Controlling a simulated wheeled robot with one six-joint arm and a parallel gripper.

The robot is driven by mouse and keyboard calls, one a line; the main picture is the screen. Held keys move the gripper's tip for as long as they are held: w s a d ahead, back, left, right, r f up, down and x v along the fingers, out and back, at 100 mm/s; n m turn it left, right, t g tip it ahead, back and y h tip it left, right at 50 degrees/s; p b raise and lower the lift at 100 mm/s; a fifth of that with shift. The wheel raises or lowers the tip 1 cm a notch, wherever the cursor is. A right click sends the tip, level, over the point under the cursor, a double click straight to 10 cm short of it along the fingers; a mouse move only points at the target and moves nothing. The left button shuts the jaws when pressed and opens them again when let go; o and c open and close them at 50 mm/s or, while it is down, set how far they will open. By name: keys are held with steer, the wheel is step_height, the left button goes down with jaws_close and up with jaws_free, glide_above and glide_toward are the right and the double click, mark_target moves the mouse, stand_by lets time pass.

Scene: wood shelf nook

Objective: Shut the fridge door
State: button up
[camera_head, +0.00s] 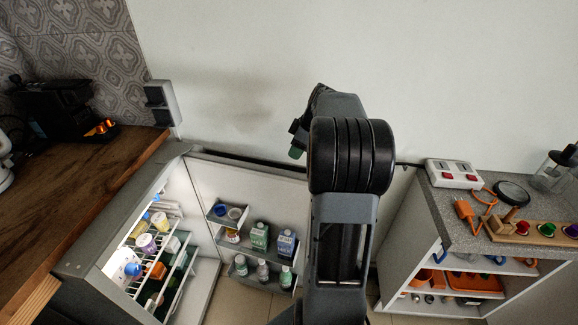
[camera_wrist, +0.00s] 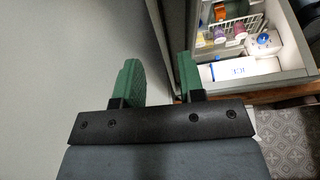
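The fridge (camera_head: 125,240) stands at the left with its lit inside showing. Its door (camera_head: 208,180) is open, swung out to the right, with its inner shelves of cartons and bottles facing me. My gripper (camera_head: 297,152) is raised above the door's right part, its green tip partly hidden by my arm. In the wrist view my gripper (camera_wrist: 158,75) has its two green fingers apart with nothing between them. The fridge (camera_wrist: 292,75) also shows there, to the right of the fingers. I cannot tell whether a finger touches the door.
A wooden counter (camera_head: 70,190) with a coffee machine (camera_head: 65,105) is at the left. A grey-topped shelf unit (camera_head: 440,205) with a switch box (camera_head: 453,173) stands at the right. A plain wall (camera_head: 240,60) is behind. Some floor (camera_head: 235,303) shows below the door.

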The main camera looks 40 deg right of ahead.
mark_target(289, 164)
steer(key=x, duration=0.7)
steer(key=shift+f+b, duration=0.1)
steer(key=shift+b, duration=0.25)
jaws_close()
steer(key=shift+d, duration=0.15)
